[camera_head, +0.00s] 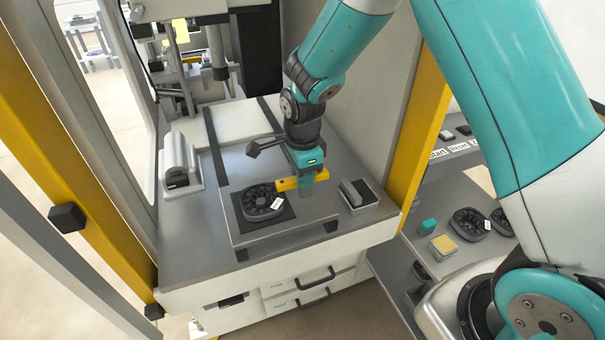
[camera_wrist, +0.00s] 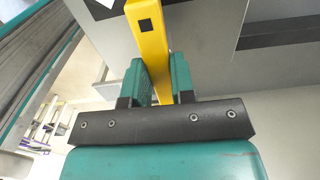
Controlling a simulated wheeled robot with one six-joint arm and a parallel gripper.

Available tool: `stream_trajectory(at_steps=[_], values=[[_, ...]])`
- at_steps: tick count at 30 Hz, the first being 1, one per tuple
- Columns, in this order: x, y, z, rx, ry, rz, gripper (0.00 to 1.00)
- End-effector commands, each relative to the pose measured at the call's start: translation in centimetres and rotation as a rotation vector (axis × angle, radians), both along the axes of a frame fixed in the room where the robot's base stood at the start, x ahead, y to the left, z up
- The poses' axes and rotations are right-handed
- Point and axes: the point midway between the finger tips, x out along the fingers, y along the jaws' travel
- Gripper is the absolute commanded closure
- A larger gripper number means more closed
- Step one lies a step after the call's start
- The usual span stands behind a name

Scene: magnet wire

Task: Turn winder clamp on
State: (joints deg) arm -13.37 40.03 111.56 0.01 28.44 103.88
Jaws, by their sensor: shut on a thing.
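A yellow bar (camera_head: 286,184), which looks like the clamp's lever, lies over the grey work plate (camera_head: 262,238), just right of a black round part. My gripper (camera_head: 306,188) points down and its teal fingers are closed on the bar. The wrist view shows the yellow bar (camera_wrist: 148,28) with a small dark square mark, running between the two fingers of my gripper (camera_wrist: 160,78). The black slotted round part (camera_head: 250,208) with a white tag lies on a dark square mat (camera_head: 288,212). What the bar is fixed to is hidden behind my gripper.
A grey and black block (camera_head: 358,192) stands right of the gripper. A grey device (camera_head: 178,165) stands at the left of the bench. A yellow post (camera_head: 415,125) bounds the right side. A side shelf holds more round parts (camera_head: 470,221) and small blocks.

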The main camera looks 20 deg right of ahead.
Motion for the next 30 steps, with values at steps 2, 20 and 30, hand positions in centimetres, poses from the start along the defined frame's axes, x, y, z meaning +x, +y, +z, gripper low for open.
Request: stream_trajectory(at_steps=[2, 20, 30], values=[[0.1, 0.0, 0.1, 0.001, -0.004, -0.008, 1.00], [0.1, 0.0, 0.1, 0.001, -0.002, -0.007, 0.51], [0.2, 0.0, 2.7, 0.002, -0.007, -0.007, 0.51]])
